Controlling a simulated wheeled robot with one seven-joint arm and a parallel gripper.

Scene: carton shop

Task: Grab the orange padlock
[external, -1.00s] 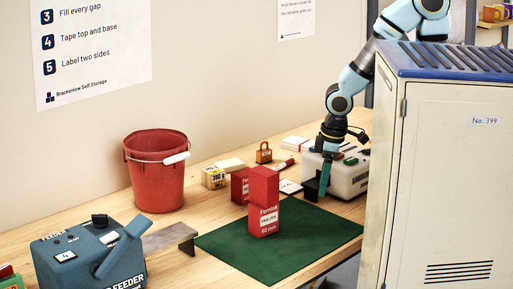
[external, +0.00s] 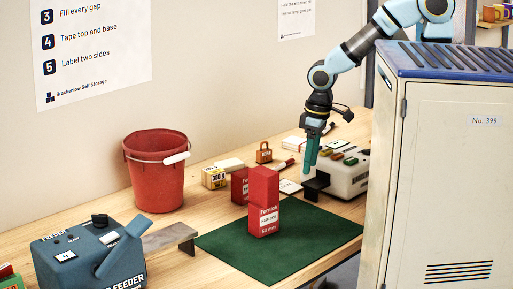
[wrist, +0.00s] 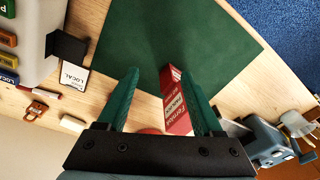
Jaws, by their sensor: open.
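The orange padlock (external: 263,153) stands on the wooden bench near the wall, behind the red boxes. In the wrist view the padlock (wrist: 33,111) is near the left edge, outside the span of my fingers. My gripper (external: 309,163) hangs above the bench, right of the padlock and in front of the grey device. In the wrist view my gripper (wrist: 160,73) has its two green fingers spread apart with nothing held between them.
Tall red boxes (external: 264,207) stand on and beside the green mat (external: 310,240). A grey device with coloured labels (external: 345,177) is to the right. A red marker (wrist: 45,91) lies close to the padlock.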

